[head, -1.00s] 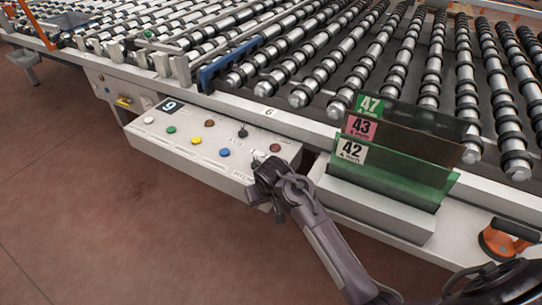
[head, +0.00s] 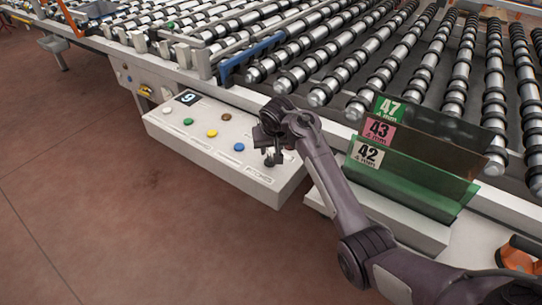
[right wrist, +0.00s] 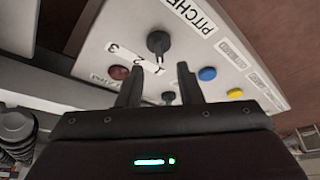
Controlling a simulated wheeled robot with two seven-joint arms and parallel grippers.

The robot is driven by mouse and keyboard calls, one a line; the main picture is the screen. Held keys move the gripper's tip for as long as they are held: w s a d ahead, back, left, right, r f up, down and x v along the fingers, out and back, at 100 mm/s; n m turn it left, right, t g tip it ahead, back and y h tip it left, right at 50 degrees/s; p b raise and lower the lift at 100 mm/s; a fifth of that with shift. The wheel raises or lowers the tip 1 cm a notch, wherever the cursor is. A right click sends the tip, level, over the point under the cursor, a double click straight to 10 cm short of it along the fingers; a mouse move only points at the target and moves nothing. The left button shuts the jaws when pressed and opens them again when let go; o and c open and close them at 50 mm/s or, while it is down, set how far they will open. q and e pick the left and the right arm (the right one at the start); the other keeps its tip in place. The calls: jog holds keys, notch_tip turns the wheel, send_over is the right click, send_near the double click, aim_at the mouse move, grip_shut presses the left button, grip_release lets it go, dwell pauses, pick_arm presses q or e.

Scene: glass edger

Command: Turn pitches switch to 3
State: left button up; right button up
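The pitches switch is a black knob (right wrist: 158,43) on the pale control panel (head: 205,153), beside the printed PITCHES label (right wrist: 189,14). In the right wrist view, the figures 1, 2 and 3 (right wrist: 136,57) are printed along its near side. Its handle seems to point toward the 1. My right gripper (right wrist: 159,80) is open, its two fingers apart and empty, with the knob beyond the tips and not between them. In the head view, my right gripper (head: 267,150) hangs over the panel's right end and hides part of it. My left gripper is not in view.
Glass sheets with numbered labels (head: 410,160) stand just right of my right arm. The roller conveyor lies behind; the floor in front is clear.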

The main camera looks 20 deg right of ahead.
aim_at(270, 158)
jog(key=x, duration=0.6)
jog(key=shift+d+f, duration=0.1)
grip_shut()
